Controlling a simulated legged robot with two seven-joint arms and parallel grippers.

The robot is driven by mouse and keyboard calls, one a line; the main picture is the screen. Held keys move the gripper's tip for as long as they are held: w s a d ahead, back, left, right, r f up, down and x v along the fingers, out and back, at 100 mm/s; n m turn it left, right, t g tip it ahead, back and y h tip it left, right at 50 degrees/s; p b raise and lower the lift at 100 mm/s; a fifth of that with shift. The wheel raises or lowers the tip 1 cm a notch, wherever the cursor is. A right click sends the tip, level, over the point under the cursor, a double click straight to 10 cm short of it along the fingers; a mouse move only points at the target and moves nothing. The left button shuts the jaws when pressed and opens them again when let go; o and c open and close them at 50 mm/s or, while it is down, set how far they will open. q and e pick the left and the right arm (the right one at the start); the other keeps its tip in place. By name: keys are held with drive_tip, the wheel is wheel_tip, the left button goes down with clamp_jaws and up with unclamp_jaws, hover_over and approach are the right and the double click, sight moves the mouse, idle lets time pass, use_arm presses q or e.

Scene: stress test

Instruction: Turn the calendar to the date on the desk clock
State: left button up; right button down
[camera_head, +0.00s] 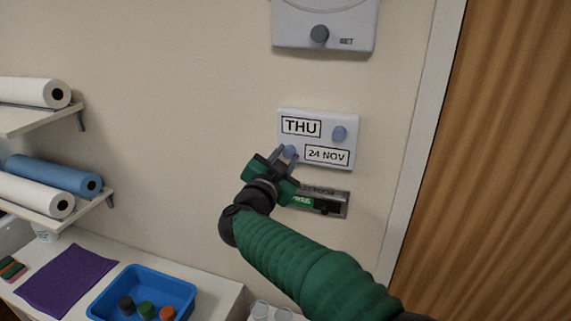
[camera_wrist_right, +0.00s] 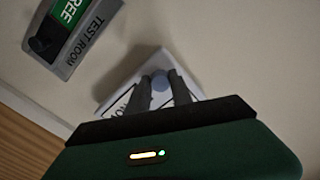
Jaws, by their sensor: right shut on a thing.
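The white wall calendar (camera_head: 318,115) shows THU in its upper window and 24 NOV in its lower window. A blue-grey knob (camera_head: 339,133) is at its upper right, beside THU. A second knob (camera_head: 290,152) is at its lower left, beside the date window. My right gripper (camera_head: 287,153) is shut on this lower-left knob. In the right wrist view the two fingers (camera_wrist_right: 164,88) stand on either side of the knob (camera_wrist_right: 160,80), and the calendar (camera_wrist_right: 117,91) is partly hidden behind them. No desk clock can be made out. My left gripper is not in view.
A test room sign (camera_head: 333,205) with a green FREE label is just below the calendar. A dial unit with a SET knob (camera_head: 319,34) is above. At left are shelves with rolls (camera_head: 52,174), a blue tray (camera_head: 181,287) and a purple cloth (camera_head: 66,281).

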drive_tip(key=m+b, duration=0.3)
drive_tip(key=m, duration=0.1)
drive_tip(key=shift+f+m, duration=0.15)
drive_tip(key=shift+m, duration=0.15)
drive_tip(key=m+b, duration=0.3)
drive_tip(key=m, duration=0.1)
drive_tip(key=shift+m, duration=0.3)
drive_tip(key=m+b, duration=0.3)
drive_tip(key=m, duration=0.1)
drive_tip(key=shift+a, duration=0.1)
drive_tip(key=shift+m+b, duration=1.2)
drive_tip(key=shift+m, duration=1)
drive_tip(key=c, duration=1.4)
unclamp_jaws()
drive_tip(key=shift+o, duration=1.2)
drive_tip(key=shift+w, duration=0.15)
